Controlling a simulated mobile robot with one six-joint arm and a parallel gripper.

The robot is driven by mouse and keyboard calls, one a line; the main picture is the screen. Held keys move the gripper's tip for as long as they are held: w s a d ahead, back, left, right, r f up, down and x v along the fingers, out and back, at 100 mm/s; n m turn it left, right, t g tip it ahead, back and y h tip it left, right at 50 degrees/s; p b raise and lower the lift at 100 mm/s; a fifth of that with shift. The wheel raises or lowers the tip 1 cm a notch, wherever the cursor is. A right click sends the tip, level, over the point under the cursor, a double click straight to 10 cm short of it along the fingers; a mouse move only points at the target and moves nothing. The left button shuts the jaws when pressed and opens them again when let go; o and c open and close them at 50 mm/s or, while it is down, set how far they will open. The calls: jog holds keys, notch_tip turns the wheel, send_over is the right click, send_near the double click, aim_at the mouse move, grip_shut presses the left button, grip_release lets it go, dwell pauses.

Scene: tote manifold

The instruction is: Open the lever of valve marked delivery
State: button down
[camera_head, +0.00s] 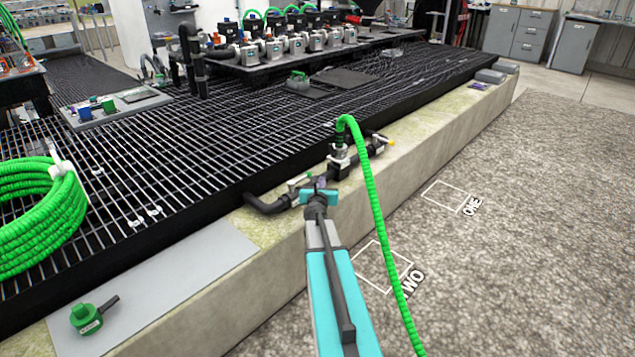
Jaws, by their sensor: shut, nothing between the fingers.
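A black pipe assembly (268,206) with grey metal valve bodies runs along the concrete ledge at the centre. A metal fitting (341,158) on it carries the end of a green hose (365,185). My teal gripper (319,194) reaches up from the bottom, at the near valve of this assembly. It looks shut, with nothing held. It hides much of that valve and its lever, so I cannot tell the lever's position or whether they touch. No label reading delivery is legible.
A loose green valve (87,319) with a dark handle and an unreadable tag lies on a grey plate (170,282) at lower left. A coiled green hose (40,215) lies on the black grating (180,140).

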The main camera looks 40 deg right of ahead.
jog(key=s+r, duration=0.1)
jog(key=s, duration=0.7)
jog(key=shift+s+d+r, duration=0.25)
jog(key=shift+s+d, duration=0.05)
jog(key=shift+s, duration=0.05)
